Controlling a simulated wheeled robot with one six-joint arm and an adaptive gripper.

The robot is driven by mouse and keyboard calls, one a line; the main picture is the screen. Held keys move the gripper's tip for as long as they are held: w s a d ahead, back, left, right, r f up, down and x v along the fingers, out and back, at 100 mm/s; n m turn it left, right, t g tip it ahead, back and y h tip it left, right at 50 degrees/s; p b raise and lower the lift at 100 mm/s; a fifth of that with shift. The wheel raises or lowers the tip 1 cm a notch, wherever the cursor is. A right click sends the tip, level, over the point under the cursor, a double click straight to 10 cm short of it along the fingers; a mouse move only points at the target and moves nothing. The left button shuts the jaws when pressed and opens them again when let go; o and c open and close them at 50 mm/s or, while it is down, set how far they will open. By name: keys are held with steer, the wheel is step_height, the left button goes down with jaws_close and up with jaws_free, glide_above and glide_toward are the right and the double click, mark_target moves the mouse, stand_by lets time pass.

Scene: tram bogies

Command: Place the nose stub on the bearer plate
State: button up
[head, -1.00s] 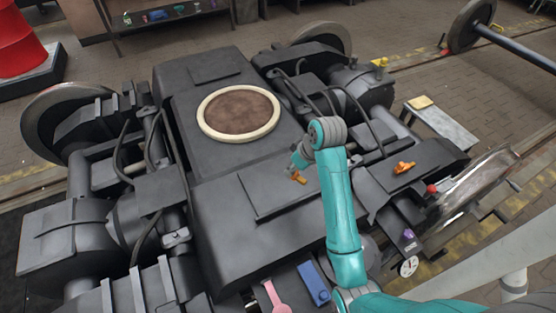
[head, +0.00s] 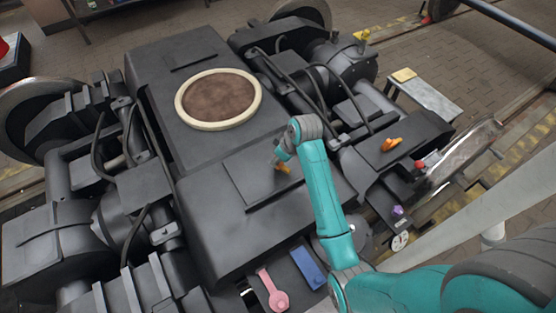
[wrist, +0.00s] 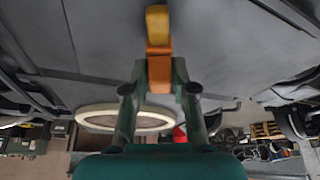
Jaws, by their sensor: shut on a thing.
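An orange and yellow piece, which I take to be the nose stub (wrist: 159,48), is between the fingers of my gripper (wrist: 159,92) in the wrist view. It also shows small in the head view (head: 284,168), partly hidden by the gripper. My gripper (head: 279,159) is shut on it, above a flat raised dark plate (head: 250,187) on the near part of the bogie frame. This may be the bearer plate; I cannot be sure. I cannot tell whether the piece touches the plate.
A cream-rimmed round brown pad (head: 218,98) lies behind the plate. Another orange part (head: 391,145) lies on the right ledge. A pink tool (head: 271,289) and a blue block (head: 308,267) lie at the near edge. Hoses (head: 320,85) rise at the right.

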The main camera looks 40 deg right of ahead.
steer(key=shift+f, duration=0.6)
steer(key=o, duration=0.9)
steer(key=shift+f, duration=0.1)
steer(key=shift+o, duration=0.2)
steer(key=v, duration=1.2)
